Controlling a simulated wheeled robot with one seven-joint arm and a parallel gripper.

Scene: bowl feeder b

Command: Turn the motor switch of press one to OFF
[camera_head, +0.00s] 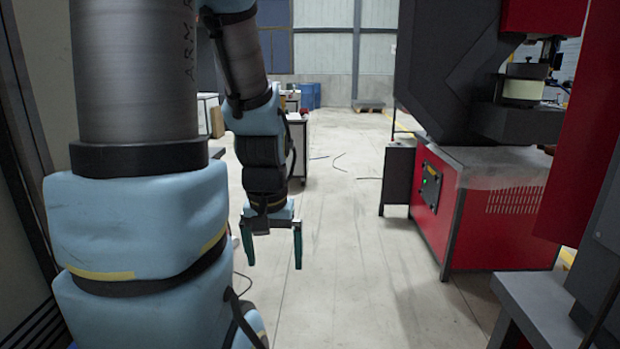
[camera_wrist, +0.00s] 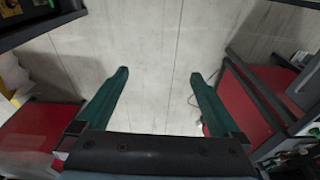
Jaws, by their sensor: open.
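My gripper (camera_head: 273,262) hangs pointing down over open floor, left of the middle in the head view. Its two teal fingers are apart with nothing between them; they also show in the wrist view (camera_wrist: 159,75). A red and black press (camera_head: 455,70) stands to the right. I cannot tell whether this is press one.
Another red and dark machine (camera_head: 590,200) stands close at the right edge, with a grey ledge (camera_head: 535,305). A small dark stand (camera_head: 397,175) is beside the press. Cables lie on the floor. Blue bins (camera_head: 310,95) are far back.

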